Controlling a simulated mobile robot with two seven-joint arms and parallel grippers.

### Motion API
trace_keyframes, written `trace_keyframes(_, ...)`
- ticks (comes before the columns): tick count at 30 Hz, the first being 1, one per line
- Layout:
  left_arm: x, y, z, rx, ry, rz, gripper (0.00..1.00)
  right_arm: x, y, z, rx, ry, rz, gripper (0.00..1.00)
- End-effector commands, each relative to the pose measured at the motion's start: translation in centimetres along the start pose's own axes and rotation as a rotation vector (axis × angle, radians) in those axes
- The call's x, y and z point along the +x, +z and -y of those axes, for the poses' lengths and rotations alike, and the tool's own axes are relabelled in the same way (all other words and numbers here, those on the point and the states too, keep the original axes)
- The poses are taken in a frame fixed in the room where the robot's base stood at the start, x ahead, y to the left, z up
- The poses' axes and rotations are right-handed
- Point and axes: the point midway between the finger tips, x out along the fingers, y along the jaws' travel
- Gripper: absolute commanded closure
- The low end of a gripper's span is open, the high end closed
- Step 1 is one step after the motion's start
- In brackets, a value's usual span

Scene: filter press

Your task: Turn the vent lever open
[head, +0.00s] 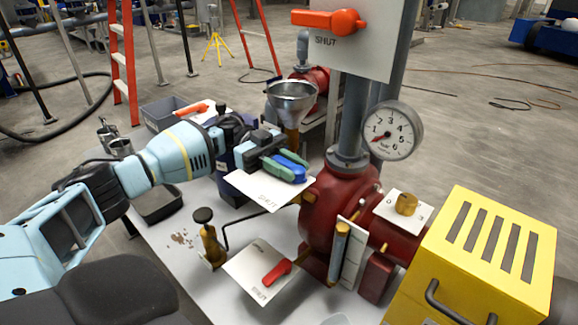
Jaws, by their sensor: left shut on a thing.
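A blue lever (293,157), which I take to be the vent lever, sits above a tilted white plate (262,196) marked SHUT, on the left side of the red filter housing (335,205). My left gripper (287,167) reaches in from the left and is shut on the blue lever. The green-tipped fingers lie along both sides of it and hide part of it. The lever's pivot is hard to make out. My right gripper is not in view.
A red lever (277,272) on another SHUT plate is below. An orange lever (328,20) is on the upper SHUT panel (376,50). A metal funnel (292,97) stands behind my gripper. A pressure gauge (392,131) and a slotted yellow box (484,255) are at the right.

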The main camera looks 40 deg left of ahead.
Motion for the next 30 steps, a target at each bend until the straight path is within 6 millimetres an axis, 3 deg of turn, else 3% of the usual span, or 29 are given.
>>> trace_keyframes(3, 0.0, -0.3, 0.1, 0.005, -0.001, -0.005, 0.96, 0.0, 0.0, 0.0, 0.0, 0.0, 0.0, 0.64)
trace_keyframes(4, 0.0, -0.3, 0.1, 0.005, -0.001, -0.005, 0.69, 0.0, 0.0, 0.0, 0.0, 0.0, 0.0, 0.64)
trace_keyframes(7, 0.0, -0.3, 0.0, 0.005, -0.001, -0.004, 0.58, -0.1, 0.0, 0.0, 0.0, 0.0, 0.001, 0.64)
trace_keyframes(17, -0.3, -0.1, 0.0, 0.002, -0.002, -0.001, 0.58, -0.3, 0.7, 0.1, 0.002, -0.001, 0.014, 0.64)
trace_keyframes(30, -6.2, 0.0, 0.1, 0.002, -0.003, -0.002, 0.58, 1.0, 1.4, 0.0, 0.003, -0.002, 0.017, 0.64)
